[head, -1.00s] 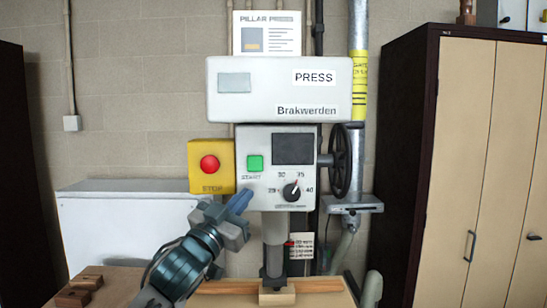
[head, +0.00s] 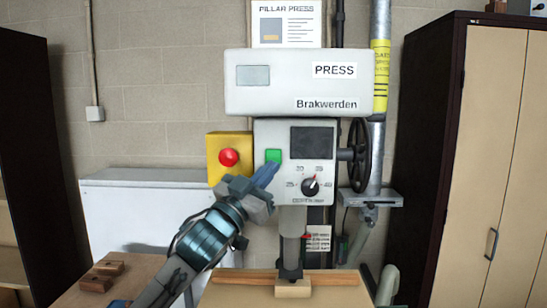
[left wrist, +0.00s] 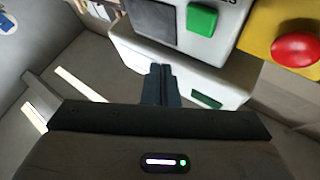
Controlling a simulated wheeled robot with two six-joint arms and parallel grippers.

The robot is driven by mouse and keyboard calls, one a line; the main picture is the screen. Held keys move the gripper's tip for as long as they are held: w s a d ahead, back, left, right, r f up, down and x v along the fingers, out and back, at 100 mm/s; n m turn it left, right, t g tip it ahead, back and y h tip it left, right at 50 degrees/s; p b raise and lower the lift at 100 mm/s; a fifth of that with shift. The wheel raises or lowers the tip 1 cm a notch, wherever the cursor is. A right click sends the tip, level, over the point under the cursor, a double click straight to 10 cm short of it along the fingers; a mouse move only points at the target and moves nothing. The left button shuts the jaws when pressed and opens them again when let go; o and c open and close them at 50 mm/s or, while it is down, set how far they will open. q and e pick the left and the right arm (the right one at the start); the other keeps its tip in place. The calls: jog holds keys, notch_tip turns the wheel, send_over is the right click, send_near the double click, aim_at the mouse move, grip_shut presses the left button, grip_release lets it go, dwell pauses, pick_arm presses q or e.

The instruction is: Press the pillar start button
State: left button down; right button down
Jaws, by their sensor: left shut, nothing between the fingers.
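The pillar press (head: 300,84) stands upright in the middle of the head view, with a grey control panel (head: 325,205) below its white head. The green start button (head: 273,156) is at the panel's upper left; it also shows in the left wrist view (left wrist: 201,20) at the top. My left gripper (head: 268,172) is shut and empty, its blue fingertips just below the green button in the head view. In the left wrist view the closed fingers (left wrist: 161,72) point toward the press, below and left of the button. I cannot tell whether they touch the panel. My right gripper is not in view.
A red stop button (head: 229,157) on a yellow box (head: 216,142) sits close left of the panel. A black handwheel (head: 360,155) is on the right. A rotary dial (head: 310,186) is below the button. A wooden bench and blocks (head: 101,275) lie lower left.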

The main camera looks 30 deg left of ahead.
aim_at(278, 154)
pick_arm(q)
jog(key=shift+w+a+p, duration=0.25)
jog(key=shift+w+a, duration=0.25)
jog(key=shift+w, duration=0.3)
jog(key=shift+w+a+p, duration=0.3)
jog(key=shift+w+a, duration=0.2)
jog(key=shift+w, duration=0.3)
jog(key=shift+w+a+p, duration=0.25)
jog(key=shift+w+a, duration=0.25)
jog(key=shift+w, duration=0.3)
jog(key=shift+w, duration=0.15)
jog(key=shift+w+a, duration=0.2)
jog(key=shift+w, duration=0.05)
jog(key=shift+w+a+p, duration=0.25)
jog(key=shift+w+p, duration=0.15)
jog(key=shift+p, duration=0.05)
dwell(0.8)
jog(key=shift+s, duration=0.1)
jog(key=shift+s+d+b, duration=0.45)
jog(key=shift+s+b, duration=0.1)
jog(key=shift+s, duration=0.15)
